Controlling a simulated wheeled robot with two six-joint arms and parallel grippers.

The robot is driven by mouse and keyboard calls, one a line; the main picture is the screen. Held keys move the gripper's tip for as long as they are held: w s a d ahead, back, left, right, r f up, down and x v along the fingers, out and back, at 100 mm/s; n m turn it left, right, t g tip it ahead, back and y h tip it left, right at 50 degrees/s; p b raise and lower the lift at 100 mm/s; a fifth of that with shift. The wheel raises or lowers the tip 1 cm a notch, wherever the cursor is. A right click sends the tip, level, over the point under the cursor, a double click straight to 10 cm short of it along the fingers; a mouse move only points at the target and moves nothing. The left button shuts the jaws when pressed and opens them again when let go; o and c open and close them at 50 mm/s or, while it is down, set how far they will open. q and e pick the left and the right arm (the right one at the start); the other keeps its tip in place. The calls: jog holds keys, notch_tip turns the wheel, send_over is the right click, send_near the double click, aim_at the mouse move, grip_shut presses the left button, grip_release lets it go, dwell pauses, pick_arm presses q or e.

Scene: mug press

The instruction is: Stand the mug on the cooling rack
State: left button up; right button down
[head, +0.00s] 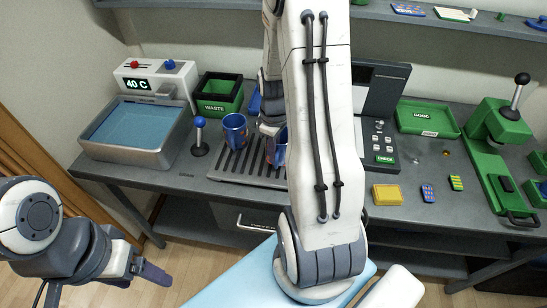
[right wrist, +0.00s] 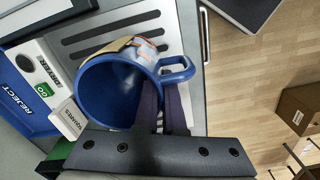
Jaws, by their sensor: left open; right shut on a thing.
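A blue mug (right wrist: 105,92) with an orange and white pattern is in my right gripper (right wrist: 163,100). Its fingers close on the mug's wall by the handle (right wrist: 178,68), one appearing inside the rim. In the head view this mug (head: 281,148) shows partly beside my right arm, over the right part of the slotted grey cooling rack (head: 222,170). Whether its base touches the rack cannot be told. A second blue mug (head: 235,131) stands upright on the rack's left part. My left gripper (head: 150,272) is open and empty, low in front of the counter.
A water basin (head: 135,150), a blue-knobbed lever (head: 199,137) and a green waste bin (head: 220,95) are left of and behind the rack. A check machine (head: 382,140), green tray (head: 428,118), yellow block (head: 386,194) and green press (head: 495,130) are to the right.

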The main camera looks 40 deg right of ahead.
notch_tip(320, 180, down, 4)
jog(key=shift+w+r+p, duration=0.1)
jog(key=shift+r+p, duration=0.05)
jog(key=shift+p, duration=0.25)
jog(key=shift+f, duration=0.25)
jog(key=shift+f, duration=0.2)
jog(key=c, duration=1)
grip_release()
jog(key=shift+r, duration=0.1)
jog(key=shift+r, duration=0.1)
